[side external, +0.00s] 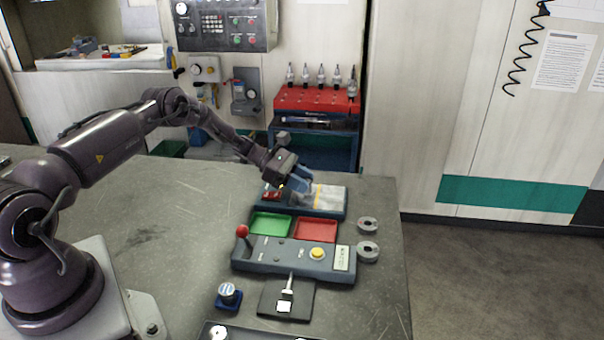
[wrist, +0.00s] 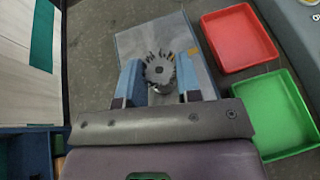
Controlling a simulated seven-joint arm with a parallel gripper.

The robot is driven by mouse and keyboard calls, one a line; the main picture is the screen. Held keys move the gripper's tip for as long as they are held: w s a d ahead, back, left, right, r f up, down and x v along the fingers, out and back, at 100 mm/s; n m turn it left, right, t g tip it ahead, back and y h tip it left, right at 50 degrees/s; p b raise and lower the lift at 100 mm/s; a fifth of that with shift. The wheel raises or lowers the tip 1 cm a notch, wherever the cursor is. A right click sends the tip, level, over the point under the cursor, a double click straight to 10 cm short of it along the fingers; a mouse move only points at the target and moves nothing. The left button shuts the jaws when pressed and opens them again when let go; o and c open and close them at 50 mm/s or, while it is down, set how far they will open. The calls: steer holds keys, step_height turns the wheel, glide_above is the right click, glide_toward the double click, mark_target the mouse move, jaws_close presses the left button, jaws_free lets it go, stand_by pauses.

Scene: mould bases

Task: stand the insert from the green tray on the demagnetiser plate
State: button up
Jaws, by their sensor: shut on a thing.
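My gripper (side external: 302,190) is shut on the insert, a grey, toothed round piece (wrist: 160,69) between the two blue fingers in the wrist view. The insert's toothed end faces the wrist camera. In the side view I cannot make it out clearly. The gripper is over the demagnetiser plate (side external: 331,196), a pale grey slab with a yellow stripe, which lies under the insert in the wrist view (wrist: 136,44). I cannot tell whether the insert touches the plate. The green tray (side external: 270,224) is empty; it also shows in the wrist view (wrist: 273,117).
An empty red tray (side external: 315,230) sits beside the green one. In front is a control box (side external: 290,261) with a red-knobbed lever (side external: 242,232). Two metal rings (side external: 368,250) lie near the bench's right edge. A red tool rack (side external: 315,98) stands behind. The bench's left part is clear.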

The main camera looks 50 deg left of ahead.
steer(key=shift+f, duration=0.3)
steer(key=o, duration=1.1)
steer(key=shift+a, duration=0.1)
steer(key=v, duration=1.2)
steer(key=shift+s+a+r, duration=0.15)
steer(key=shift+s+a, duration=0.1)
steer(key=shift+a, duration=0.05)
